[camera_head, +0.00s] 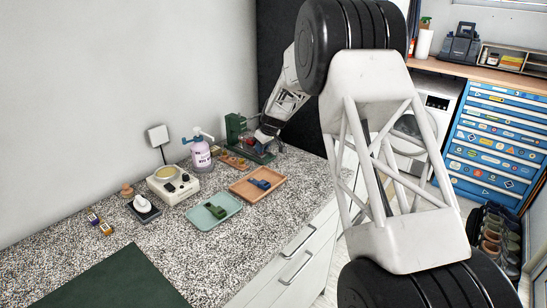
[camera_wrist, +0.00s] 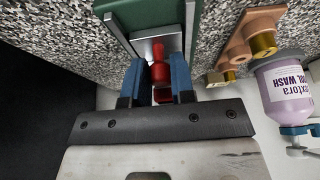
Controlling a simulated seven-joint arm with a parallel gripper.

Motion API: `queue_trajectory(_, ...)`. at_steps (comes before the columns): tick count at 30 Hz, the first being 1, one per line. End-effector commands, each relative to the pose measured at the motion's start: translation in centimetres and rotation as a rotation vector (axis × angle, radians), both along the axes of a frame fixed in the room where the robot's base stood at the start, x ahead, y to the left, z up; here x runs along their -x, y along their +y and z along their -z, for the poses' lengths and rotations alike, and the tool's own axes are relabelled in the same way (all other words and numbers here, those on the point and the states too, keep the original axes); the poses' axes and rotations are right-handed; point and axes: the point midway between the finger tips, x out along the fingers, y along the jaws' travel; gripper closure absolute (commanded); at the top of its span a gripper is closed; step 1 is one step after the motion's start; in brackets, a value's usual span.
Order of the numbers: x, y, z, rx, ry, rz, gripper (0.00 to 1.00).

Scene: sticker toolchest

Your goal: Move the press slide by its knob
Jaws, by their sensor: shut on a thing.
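The green press (camera_head: 235,127) stands at the far end of the speckled counter, against the wall; its green body (camera_wrist: 145,14) also shows at the top of the wrist view. A grey metal slide (camera_wrist: 145,45) sits at its front, with a red knob (camera_wrist: 159,72) projecting toward my wrist. My gripper (camera_wrist: 157,66) has its blue fingers on both sides of the knob and is shut on it. In the head view my gripper (camera_head: 264,137) is at the press and hides much of its front.
A lilac wash bottle (camera_head: 201,155) stands left of the press. An orange tray (camera_head: 277,183) and a mint tray (camera_head: 203,221) hold small blocks on the counter in front. Wooden and brass fittings (camera_wrist: 247,38) lie close to the right of the press in the wrist view.

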Motion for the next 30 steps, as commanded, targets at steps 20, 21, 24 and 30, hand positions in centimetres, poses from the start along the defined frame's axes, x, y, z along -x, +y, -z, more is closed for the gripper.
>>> queue_trajectory(20, -0.46, 0.54, -0.02, -0.001, -0.001, 0.000, 0.90)
queue_trajectory(21, -0.46, 0.54, -0.02, -0.001, -0.001, 0.000, 0.90)
queue_trajectory(24, -0.45, 0.55, -0.02, 0.000, -0.001, -0.001, 0.61)
queue_trajectory(30, -0.45, 0.49, -0.01, 0.000, 0.000, 0.000, 0.55)
